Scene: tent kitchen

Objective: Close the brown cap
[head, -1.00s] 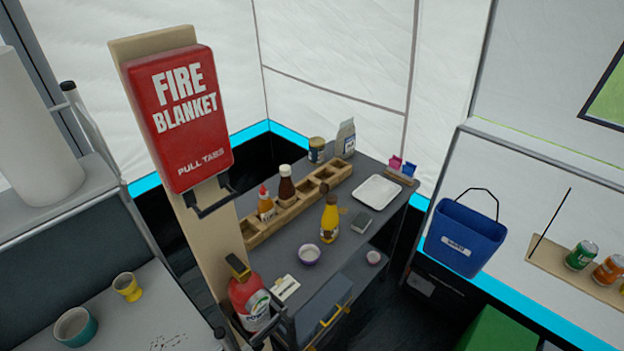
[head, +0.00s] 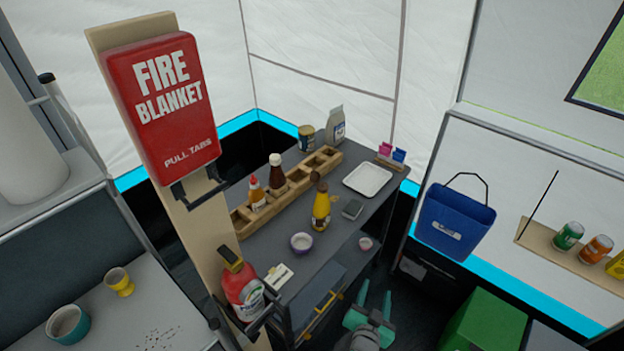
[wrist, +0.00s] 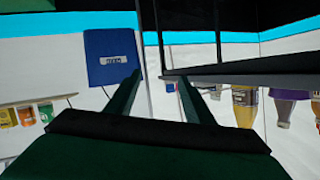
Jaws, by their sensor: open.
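A yellow bottle (head: 321,211) with a brown cap (head: 322,187) stands upright on the dark counter, in front of the wooden caddy. A small brown piece shows at the upper left of the cap, as if the lid is flipped up, but it is too small to be sure. My gripper (head: 374,300) is at the bottom of the head view, in front of the counter and lower right of the bottle, apart from it. The wrist view looks upside down; there my gripper (wrist: 160,78) has its two fingers spread with nothing between them. Several bottles hang inverted at the right.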

